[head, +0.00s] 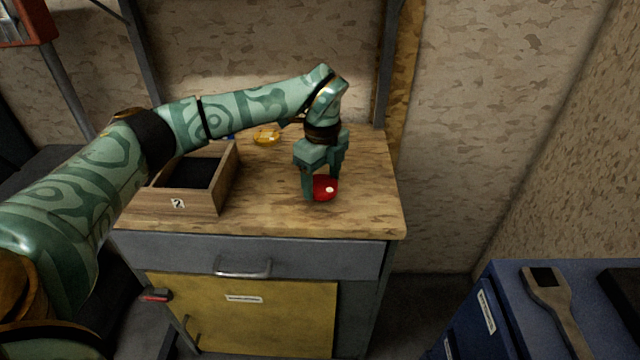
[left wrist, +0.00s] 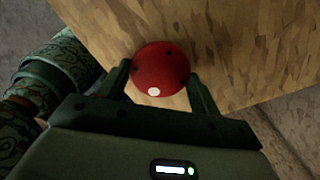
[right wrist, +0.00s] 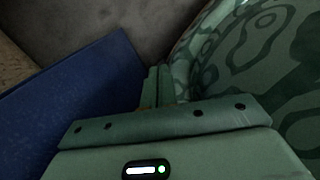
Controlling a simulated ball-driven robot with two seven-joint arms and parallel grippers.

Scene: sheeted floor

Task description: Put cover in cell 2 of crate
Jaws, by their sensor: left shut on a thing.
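The cover appears to be the round red domed piece (head: 325,187) at the right part of the wooden worktop. My left gripper (head: 322,190) points down and is shut on it. In the left wrist view the cover (left wrist: 160,70), red with dark dots and one white spot, sits between the two fingers (left wrist: 162,80). Whether it touches the worktop is hard to tell. The wooden crate (head: 225,178) stands left of it, with a "2" label on its front and a dark, empty-looking cell. My arm hides part of the crate. My right gripper (right wrist: 158,86) shows shut and empty.
An amber round piece (head: 266,137) lies at the back of the worktop (head: 270,205), with a bit of blue beside it. The worktop between crate and cover is clear. A blue cabinet (head: 500,315) with a grey tool (head: 552,298) stands at the lower right.

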